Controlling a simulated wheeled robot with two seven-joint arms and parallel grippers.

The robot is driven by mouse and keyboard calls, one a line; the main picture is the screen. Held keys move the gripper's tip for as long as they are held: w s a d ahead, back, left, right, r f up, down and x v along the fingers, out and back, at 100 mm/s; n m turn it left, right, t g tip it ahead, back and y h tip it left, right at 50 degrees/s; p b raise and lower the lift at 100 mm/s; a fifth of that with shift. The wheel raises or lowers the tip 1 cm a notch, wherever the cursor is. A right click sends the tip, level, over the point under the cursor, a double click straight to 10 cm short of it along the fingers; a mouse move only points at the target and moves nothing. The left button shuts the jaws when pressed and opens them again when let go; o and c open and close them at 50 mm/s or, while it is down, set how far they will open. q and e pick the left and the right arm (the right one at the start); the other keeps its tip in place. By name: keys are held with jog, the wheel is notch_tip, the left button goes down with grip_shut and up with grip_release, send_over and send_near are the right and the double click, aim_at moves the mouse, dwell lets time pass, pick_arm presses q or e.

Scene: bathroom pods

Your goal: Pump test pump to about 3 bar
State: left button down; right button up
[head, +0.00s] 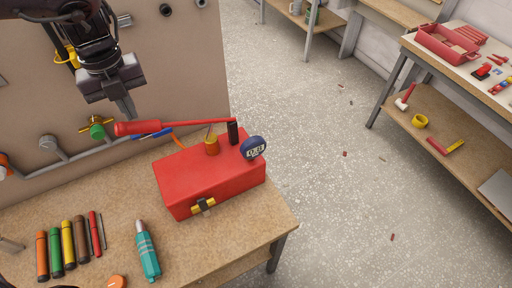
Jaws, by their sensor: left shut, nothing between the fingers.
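The red test pump (208,178) stands on the wooden bench near its right end. Its long red lever handle (178,126) lies roughly level above the body, pointing left from a dark post (233,133). A round blue digital gauge (253,148) sits on the pump's right end; its digits are too small to read. My left gripper (130,112) is shut and empty, fingers pointing down, at the left end of the lever handle. I cannot tell whether the fingers touch the handle. My right gripper is not in view.
A panel (170,65) with valves and pipe stubs stands behind. Another workbench (405,95) with tools is at the right, across open floor.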

pick_arm(q)
jog(key=shift+f, duration=0.1)
notch_tip(320, 180, down, 12)
jog(key=b, duration=1.1)
notch_tip(320, 180, up, 12)
jog(key=p, duration=0.9)
jog(key=shift+r, duration=0.2)
jog(key=shift+f, duration=0.1)
